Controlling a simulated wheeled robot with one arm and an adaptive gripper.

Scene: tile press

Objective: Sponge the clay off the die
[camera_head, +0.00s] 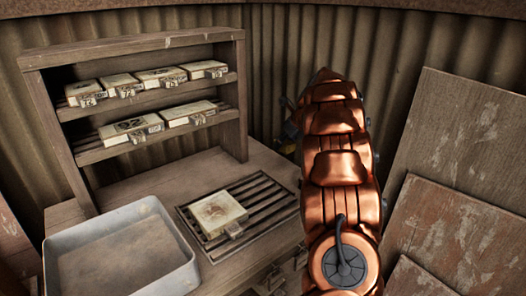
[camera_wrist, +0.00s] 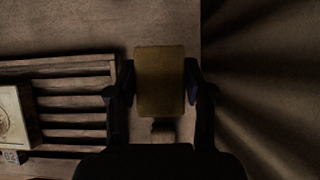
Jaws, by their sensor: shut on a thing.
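The die (camera_head: 213,212) is a pale square block with a reddish-brown patch on its top and a tag on its front edge. It lies flat on a slatted rack (camera_head: 262,218) on the bench. It also shows, partly cut off, at the left edge of the wrist view (camera_wrist: 12,122). My gripper (camera_wrist: 160,78) is shut on a yellow-brown sponge (camera_wrist: 160,95), one finger against each side. The sponge is to the right of the rack and apart from the die. In the head view my copper arm hides most or all of the gripper and sponge.
A grey tray (camera_head: 62,272) stands left of the rack. A wooden shelf (camera_head: 140,44) behind holds several tagged dies (camera_head: 130,129). Large boards (camera_head: 455,150) lean at the right, beside my arm. A corrugated wall (camera_head: 270,90) closes the back.

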